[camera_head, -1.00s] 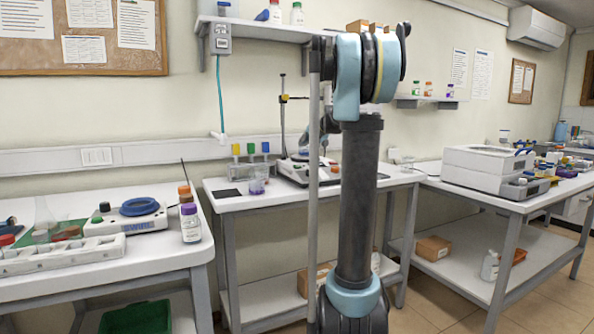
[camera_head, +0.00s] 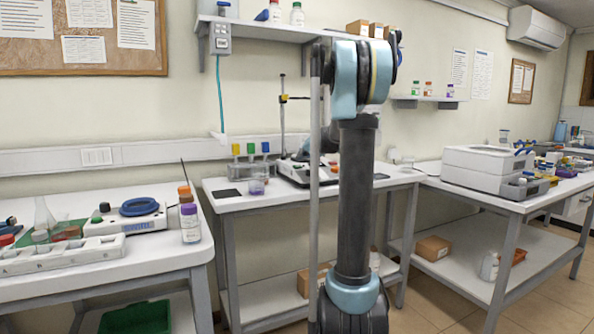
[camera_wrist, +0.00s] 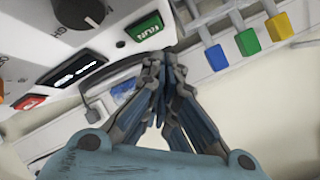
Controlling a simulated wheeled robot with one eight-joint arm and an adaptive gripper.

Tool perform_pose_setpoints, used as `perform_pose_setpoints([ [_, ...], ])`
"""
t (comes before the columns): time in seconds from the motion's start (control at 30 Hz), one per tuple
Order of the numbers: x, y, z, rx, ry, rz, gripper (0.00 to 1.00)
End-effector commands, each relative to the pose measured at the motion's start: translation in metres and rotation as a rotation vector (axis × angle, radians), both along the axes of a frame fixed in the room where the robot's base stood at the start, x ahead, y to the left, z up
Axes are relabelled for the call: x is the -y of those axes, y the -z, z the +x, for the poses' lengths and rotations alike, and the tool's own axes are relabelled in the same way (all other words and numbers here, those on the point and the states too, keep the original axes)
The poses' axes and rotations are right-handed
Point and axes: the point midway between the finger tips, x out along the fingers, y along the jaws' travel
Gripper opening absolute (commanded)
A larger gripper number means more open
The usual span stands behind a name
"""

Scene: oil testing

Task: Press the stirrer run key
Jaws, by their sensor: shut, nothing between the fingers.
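The stirrer (camera_head: 300,172) stands on the middle bench, partly hidden behind my arm in the head view. In the wrist view its white front panel (camera_wrist: 30,35) fills the upper left. The green RUN key (camera_wrist: 145,27) is on that panel, with a dark display (camera_wrist: 72,69), a red key (camera_wrist: 28,102) and a black knob (camera_wrist: 80,12) near it. My gripper (camera_wrist: 164,62) is shut and empty. Its fingertips show just below and right of the RUN key in the picture. I see no contact and cannot tell the gap in depth.
A rack with blue (camera_wrist: 217,57), green (camera_wrist: 247,41) and yellow (camera_wrist: 279,26) blocks stands near my fingers; its tubes show in the head view. A small beaker (camera_head: 257,187) and a dark pad (camera_head: 227,193) lie in front of it. A vertical stand rod (camera_head: 282,115) rises by the stirrer.

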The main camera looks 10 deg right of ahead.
Motion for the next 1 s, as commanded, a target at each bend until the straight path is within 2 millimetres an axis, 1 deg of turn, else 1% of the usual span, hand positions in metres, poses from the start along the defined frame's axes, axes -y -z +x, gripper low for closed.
perform_pose_setpoints([
  [0.1,-0.0010,0.0077,0.0027,0.000,0.000,0.000,0.00],
  [0.27,-0.0015,0.0117,0.0041,0.000,0.000,0.001,0.00],
  [1.0,-0.0016,0.0121,0.0039,-0.001,0.000,0.001,0.00],
])
